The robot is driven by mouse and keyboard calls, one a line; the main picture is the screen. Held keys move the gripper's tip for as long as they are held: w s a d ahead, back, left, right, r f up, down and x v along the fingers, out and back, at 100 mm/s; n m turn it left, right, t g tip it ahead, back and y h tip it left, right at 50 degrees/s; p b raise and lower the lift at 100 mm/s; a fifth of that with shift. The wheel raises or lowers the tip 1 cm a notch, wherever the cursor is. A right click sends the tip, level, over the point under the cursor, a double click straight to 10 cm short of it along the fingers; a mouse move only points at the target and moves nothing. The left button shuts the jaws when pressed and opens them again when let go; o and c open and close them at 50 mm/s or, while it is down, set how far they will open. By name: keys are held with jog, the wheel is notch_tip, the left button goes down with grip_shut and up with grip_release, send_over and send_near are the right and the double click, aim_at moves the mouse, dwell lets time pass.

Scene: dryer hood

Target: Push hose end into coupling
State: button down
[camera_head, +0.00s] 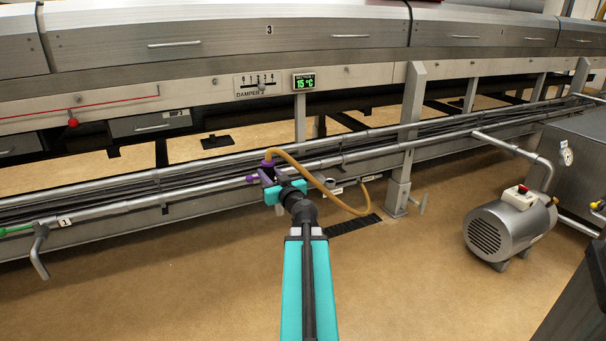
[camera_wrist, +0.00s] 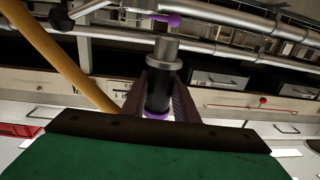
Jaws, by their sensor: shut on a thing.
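My gripper (camera_head: 273,183) is shut on the hose end (camera_wrist: 162,85), a black sleeve with a grey metal tip, which sits between its two fingers in the wrist view. The tan hose (camera_head: 325,188) loops from beside the gripper to the right and down toward the floor. It crosses the left of the wrist view (camera_wrist: 62,60). A purple fitting (camera_head: 252,179), apparently the coupling, is on the pipe rail just left of the gripper. In the wrist view, purple (camera_wrist: 168,19) shows just beyond the metal tip; I cannot tell whether they touch.
Long metal pipes (camera_head: 120,197) run across in front of the gripper. A steel post (camera_head: 405,130) stands right of it. A pipe with a bent handle (camera_head: 39,250) is at left. A motor (camera_head: 508,228) stands on the floor at right. The front floor is clear.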

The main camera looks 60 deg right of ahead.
jog(key=w+a+n+t+y, duration=0.1)
jog(key=w+a+n+y, duration=0.3)
jog(key=a, duration=0.6)
jog(key=w+a+f+n+y, duration=0.15)
jog(key=w+a+y, duration=0.35)
jog(key=a, duration=0.5)
jog(key=w+a+r+n+t+y, duration=0.1)
jog(key=w+a+n+y, duration=0.3)
jog(key=a, duration=0.6)
jog(key=a+f+n+g+y, duration=0.1)
jog(key=a+n+g+y, duration=0.1)
jog(key=a, duration=0.7)
jog(key=s+a+f+n+g+y, duration=0.1)
jog(key=a+f+n+g+y, duration=0.1)
jog(key=a+y, duration=0.3)
jog(key=s+a+f+n+g+y, duration=0.1)
jog(key=a+n+g+y, duration=0.2)
jog(key=a, duration=1)
jog(key=shift+a+f+y, duration=0.3)
jog(key=shift+a, duration=0.1)
jog(key=shift+d, duration=0.15)
